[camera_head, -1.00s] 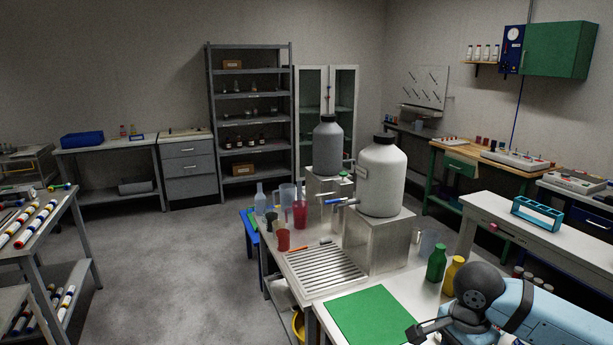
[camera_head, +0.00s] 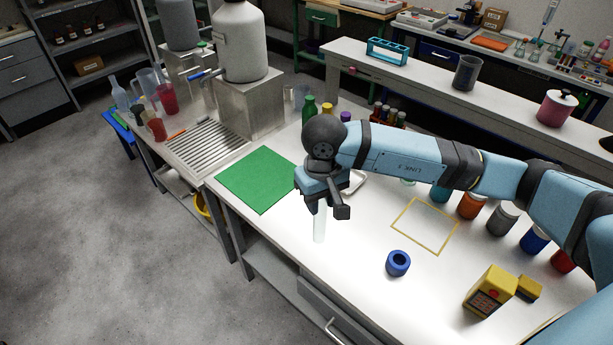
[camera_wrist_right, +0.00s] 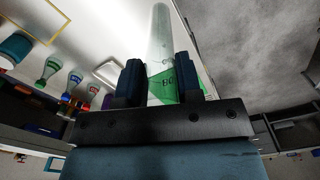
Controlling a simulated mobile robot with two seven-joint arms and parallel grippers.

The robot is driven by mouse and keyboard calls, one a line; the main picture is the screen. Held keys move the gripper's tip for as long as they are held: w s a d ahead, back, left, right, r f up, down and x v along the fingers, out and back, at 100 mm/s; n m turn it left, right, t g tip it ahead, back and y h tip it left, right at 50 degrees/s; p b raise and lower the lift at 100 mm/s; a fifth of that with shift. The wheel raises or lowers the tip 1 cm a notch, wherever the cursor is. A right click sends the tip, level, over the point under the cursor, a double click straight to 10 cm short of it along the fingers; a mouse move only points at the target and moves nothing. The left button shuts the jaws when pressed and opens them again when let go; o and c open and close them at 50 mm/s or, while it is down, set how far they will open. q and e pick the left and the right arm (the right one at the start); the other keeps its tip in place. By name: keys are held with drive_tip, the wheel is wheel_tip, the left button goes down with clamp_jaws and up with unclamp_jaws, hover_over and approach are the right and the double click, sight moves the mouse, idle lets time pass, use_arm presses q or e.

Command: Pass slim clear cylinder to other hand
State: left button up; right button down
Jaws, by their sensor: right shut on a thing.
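The slim clear cylinder (camera_head: 319,224) hangs below my right gripper (camera_head: 326,206) in the head view, over the white bench near its front edge. In the right wrist view the cylinder (camera_wrist_right: 161,55) is see-through with dark markings and stands between the two dark fingers of the right gripper (camera_wrist_right: 160,82). The right gripper is shut on it. The gripper hides the cylinder's upper part in the head view. My left gripper is in neither view.
A green mat (camera_head: 258,180) lies left of the gripper. A blue ring-shaped holder (camera_head: 398,263), a yellow frame (camera_head: 425,226) and a yellow box (camera_head: 489,291) lie to the right. Several jars line the bench's back. Open floor (camera_head: 130,250) lies left of the bench.

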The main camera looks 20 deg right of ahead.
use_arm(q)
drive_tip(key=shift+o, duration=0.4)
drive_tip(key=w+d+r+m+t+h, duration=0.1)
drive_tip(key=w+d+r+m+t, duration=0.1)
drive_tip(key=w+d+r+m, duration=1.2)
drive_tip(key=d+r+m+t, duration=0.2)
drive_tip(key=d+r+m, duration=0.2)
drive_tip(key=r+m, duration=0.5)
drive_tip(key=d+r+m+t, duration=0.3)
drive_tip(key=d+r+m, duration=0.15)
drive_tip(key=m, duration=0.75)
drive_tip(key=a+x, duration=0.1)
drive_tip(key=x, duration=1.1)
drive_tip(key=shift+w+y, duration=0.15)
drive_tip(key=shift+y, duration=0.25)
use_arm(e)
drive_tip(key=w+a+r+n, duration=0.3)
drive_tip(key=w+a+r, duration=0.2)
drive_tip(key=a, duration=0.4)
drive_tip(key=w+a+r+n, duration=0.3)
drive_tip(key=w+a+r, duration=0.2)
drive_tip(key=a, duration=0.5)
wheel_tip(320, 180, up, 2)
drive_tip(key=shift+a+r+n, duration=0.15)
drive_tip(key=shift+a+n, duration=0.15)
